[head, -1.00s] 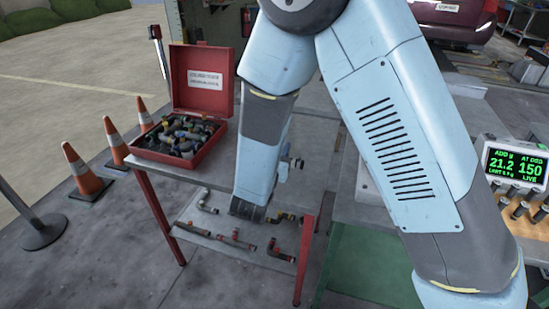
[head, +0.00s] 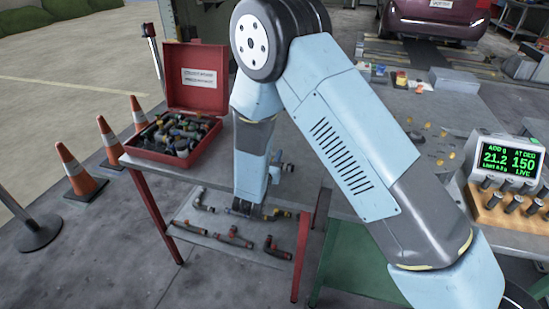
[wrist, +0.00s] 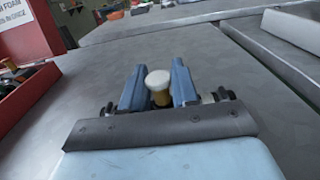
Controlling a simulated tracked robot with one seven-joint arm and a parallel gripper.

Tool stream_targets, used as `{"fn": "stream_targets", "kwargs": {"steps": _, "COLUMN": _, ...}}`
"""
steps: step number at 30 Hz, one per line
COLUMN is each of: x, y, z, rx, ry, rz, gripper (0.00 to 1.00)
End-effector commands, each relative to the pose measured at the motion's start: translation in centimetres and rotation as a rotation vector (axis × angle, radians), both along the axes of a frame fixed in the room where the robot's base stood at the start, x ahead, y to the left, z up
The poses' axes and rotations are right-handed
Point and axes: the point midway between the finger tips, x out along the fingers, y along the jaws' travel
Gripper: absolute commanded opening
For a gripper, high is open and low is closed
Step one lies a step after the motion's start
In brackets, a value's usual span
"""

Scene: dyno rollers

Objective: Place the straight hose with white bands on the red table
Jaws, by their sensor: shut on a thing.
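The red table (head: 134,172) has a grey top and red legs, with a lower shelf (head: 210,240). My gripper (wrist: 158,88) is shut on a white-ended piece (wrist: 158,78) with a yellowish-brown body, which stands between the two blue fingers. Only its end shows, so I cannot make out bands or tell whether it is the straight hose. In the head view my gripper (head: 276,170) is at the right end of the red table, partly hidden by my arm, with a dark bit of the held piece showing. The wrist view shows grey tabletop beneath and beyond the fingers.
An open red box (head: 190,155) full of hoses and fittings stands on the table's left. Several hose pieces (head: 233,237) lie on the lower shelf. A grey workbench (head: 430,110) with small parts and a green display (head: 508,160) is at the right. Orange cones (head: 78,172) stand left.

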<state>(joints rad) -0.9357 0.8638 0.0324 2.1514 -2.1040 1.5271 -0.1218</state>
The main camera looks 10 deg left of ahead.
Motion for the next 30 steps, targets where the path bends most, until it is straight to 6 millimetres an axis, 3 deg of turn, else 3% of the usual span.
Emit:
{"fn": "stream_targets", "kwargs": {"steps": 12, "x": -0.03, "y": 0.03, "z": -0.84, "rx": 0.000, "ry": 0.000, "rz": 0.000, "gripper": 0.00}}
{"fn": "stream_targets", "kwargs": {"steps": 13, "x": -0.03, "y": 0.04, "z": -0.83, "rx": 0.001, "ry": 0.000, "rz": 0.000, "gripper": 0.31}}
{"fn": "stream_targets", "kwargs": {"steps": 18, "x": -0.05, "y": 0.04, "z": -0.81, "rx": 0.001, "ry": 0.000, "rz": 0.000, "gripper": 0.48}}
{"fn": "stream_targets", "kwargs": {"steps": 21, "x": -0.06, "y": 0.05, "z": -0.80, "rx": 0.001, "ry": 0.000, "rz": 0.001, "gripper": 0.55}}
{"fn": "stream_targets", "kwargs": {"steps": 30, "x": -0.22, "y": 0.12, "z": -0.62, "rx": 0.001, "ry": 0.000, "rz": 0.002, "gripper": 0.55}}
